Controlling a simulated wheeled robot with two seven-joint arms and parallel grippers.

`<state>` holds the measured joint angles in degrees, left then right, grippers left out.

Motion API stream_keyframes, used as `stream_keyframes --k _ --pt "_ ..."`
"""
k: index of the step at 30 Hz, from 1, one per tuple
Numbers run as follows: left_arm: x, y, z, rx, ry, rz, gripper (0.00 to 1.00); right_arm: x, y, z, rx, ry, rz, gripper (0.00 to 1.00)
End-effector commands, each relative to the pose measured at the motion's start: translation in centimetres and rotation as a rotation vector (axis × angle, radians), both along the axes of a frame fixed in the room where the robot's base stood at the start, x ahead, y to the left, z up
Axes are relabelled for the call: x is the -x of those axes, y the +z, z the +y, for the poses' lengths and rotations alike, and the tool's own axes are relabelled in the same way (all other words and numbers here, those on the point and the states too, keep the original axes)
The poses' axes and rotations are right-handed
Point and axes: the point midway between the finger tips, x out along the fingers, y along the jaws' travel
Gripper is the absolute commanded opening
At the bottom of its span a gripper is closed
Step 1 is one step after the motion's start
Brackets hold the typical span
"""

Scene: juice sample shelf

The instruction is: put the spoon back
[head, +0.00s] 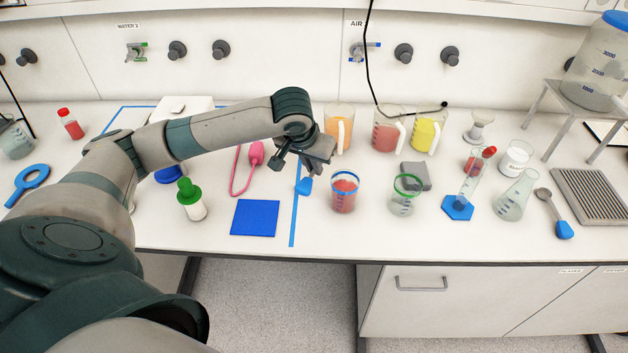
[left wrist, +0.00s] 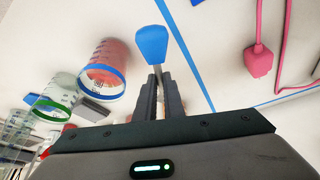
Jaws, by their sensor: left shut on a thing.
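My left gripper (head: 302,172) is shut on the thin grey stem of a blue-ended utensil (head: 304,186). In the left wrist view, the gripper (left wrist: 160,84) has the stem between its fingers, and the utensil's blue end (left wrist: 151,44) sticks out past the tips. Its other end is hidden, so I cannot tell whether it is a spoon. It shows beside the blue tape line, left of a blue-rimmed beaker of red liquid (head: 344,192). A spoon (head: 555,213) with a grey bowl and blue handle lies at the right of the bench. My right gripper is not in view.
A green-rimmed beaker (head: 404,196) and grey block (head: 415,176) stand right of the red beaker. Jugs of coloured juice (head: 387,130) stand behind. A blue mat (head: 255,218) lies left of the tape (head: 294,220). A pink cord (head: 240,172) lies behind the mat.

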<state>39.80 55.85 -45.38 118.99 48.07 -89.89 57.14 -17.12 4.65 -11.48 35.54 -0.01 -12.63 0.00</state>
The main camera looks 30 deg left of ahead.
Motion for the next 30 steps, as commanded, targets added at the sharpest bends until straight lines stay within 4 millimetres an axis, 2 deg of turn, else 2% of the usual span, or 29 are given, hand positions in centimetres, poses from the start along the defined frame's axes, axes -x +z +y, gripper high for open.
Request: stream_keyframes --k 3,6,17,25,30 --pt "0.1 -1.4 0.0 0.0 -0.001 0.002 0.0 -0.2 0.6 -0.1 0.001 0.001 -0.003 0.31" --pt "0.0 -2.0 0.0 0.001 0.0 0.0 0.0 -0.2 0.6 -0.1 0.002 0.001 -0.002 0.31" --pt "0.0 -2.4 0.0 0.0 0.0 0.001 0.0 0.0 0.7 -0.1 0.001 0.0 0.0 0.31" --pt "0.1 -5.2 -0.1 0.0 -0.001 0.003 0.0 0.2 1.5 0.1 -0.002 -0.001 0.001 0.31" --pt "0.0 -5.9 0.0 -0.001 -0.001 -0.001 0.0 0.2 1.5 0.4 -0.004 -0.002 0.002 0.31"
